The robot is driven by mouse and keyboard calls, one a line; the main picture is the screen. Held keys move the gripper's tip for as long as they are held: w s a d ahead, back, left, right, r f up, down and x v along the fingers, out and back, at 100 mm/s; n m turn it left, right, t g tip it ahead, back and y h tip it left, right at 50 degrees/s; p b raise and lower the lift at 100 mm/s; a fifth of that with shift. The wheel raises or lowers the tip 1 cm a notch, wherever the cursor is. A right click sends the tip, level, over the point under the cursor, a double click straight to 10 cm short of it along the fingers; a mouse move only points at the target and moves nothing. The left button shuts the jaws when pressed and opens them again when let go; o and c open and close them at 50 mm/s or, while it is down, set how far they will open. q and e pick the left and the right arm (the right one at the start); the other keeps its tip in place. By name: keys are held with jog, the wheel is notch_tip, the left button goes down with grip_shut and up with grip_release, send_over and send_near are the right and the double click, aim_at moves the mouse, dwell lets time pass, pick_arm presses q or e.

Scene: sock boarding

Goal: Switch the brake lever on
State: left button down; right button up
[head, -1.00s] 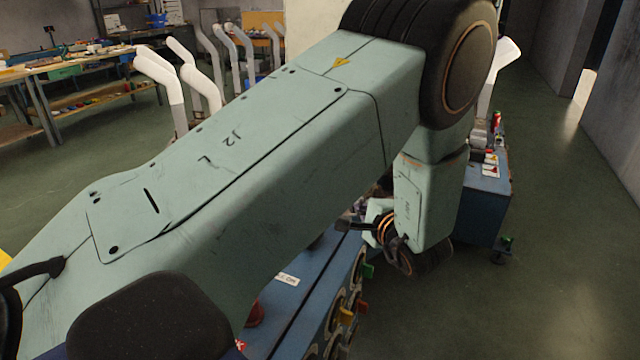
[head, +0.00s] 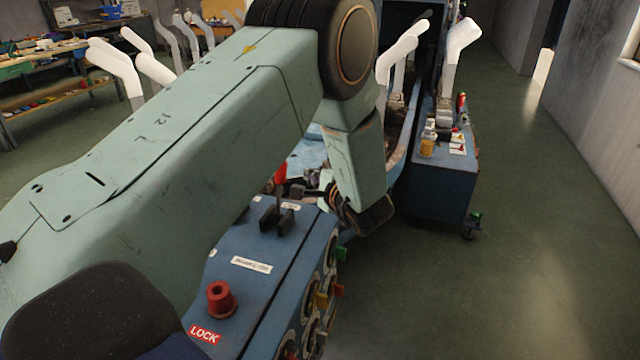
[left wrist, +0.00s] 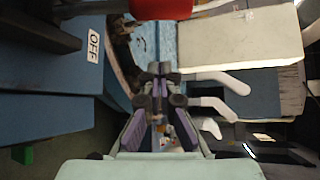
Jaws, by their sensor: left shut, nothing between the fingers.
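The brake lever stands on a blue machine console (head: 235,245). Its red knob (head: 280,172) rises above a black slotted base (head: 277,217), partly behind my left arm. In the left wrist view the red knob (left wrist: 160,8) is at the top edge, close to the camera, with a dark shaft at upper left. A white OFF label (left wrist: 93,45) lies beside it. My left gripper (head: 292,190) is shut and empty, beside the lever and just right of the knob. In the left wrist view its fingertips (left wrist: 160,72) are together, below the knob. Contact cannot be told. My right gripper is out of view.
A red button (head: 221,299) and a LOCK label (head: 204,335) are on the console's near end. Coloured knobs (head: 321,299) line its right side. A blue cabinet (head: 443,185) stands beyond. The floor at right is clear.

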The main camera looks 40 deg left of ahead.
aim_at(280, 191)
pick_arm(q)
jog(key=a, duration=0.1)
jog(key=s+a, duration=0.2)
jog(key=shift+s+a+r, duration=0.2)
jog(key=shift+s+r, duration=0.05)
jog(key=shift+r, duration=0.05)
dwell(0.4)
jog(key=shift+b, duration=0.4)
